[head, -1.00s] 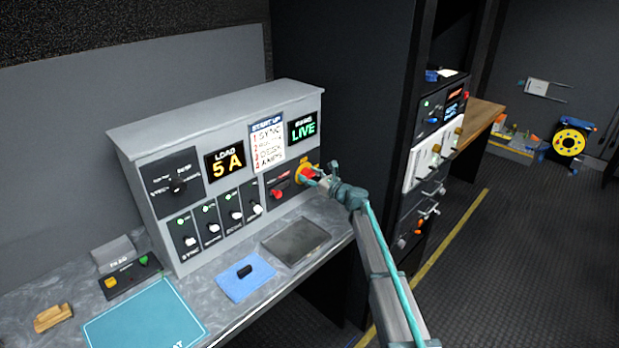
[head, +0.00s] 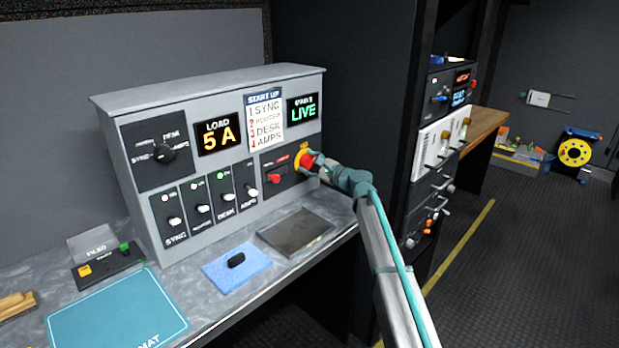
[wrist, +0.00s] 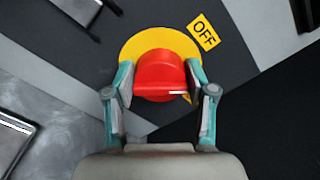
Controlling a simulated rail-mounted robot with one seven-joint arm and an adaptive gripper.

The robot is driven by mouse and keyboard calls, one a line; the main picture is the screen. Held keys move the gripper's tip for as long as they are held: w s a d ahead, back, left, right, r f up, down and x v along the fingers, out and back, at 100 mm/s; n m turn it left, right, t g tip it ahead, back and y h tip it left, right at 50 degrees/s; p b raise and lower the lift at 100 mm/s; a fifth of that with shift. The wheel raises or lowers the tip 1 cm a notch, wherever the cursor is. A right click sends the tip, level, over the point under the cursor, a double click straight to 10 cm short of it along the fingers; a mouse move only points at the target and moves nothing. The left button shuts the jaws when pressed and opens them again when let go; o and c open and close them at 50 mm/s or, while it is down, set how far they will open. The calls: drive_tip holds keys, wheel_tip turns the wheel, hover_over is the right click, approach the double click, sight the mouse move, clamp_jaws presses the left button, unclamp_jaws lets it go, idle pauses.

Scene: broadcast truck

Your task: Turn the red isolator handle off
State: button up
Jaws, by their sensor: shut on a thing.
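The red isolator handle (wrist: 160,76) sits on a round yellow plate (wrist: 135,47) at the right end of the grey control panel. My gripper (wrist: 160,88) is shut on the handle, one finger on each side of it in the wrist view. A yellow OFF label (wrist: 203,32) is up and to the right of the plate there. In the head view the handle (head: 305,161) is partly hidden by my gripper (head: 316,168). The display near it reads LIVE (head: 302,107).
Left of the handle is a smaller red switch (head: 275,179). The panel also carries a LOAD 5 A display (head: 219,135), a start-up list and several white toggles. A dark tray (head: 296,233) and blue cloth (head: 237,271) lie on the counter below. A dark rack stands to the right.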

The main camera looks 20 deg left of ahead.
drive_tip(key=n+b, duration=0.2)
drive_tip(key=b, duration=0.2)
drive_tip(key=f+n+b, duration=0.1)
drive_tip(key=n+b, duration=0.2)
drive_tip(key=b, duration=0.1)
drive_tip(key=n+b, duration=0.1)
drive_tip(key=b, duration=0.1)
drive_tip(key=n+b, duration=0.1)
drive_tip(key=n, duration=0.1)
drive_tip(key=shift+s+r+b, duration=0.1)
drive_tip(key=shift+r+b, duration=0.15)
drive_tip(key=shift+b, duration=0.1)
drive_tip(key=shift+n, duration=0.3)
drive_tip(key=o, duration=1.1)
drive_tip(key=shift+o, duration=0.2)
drive_tip(key=v, duration=1.2)
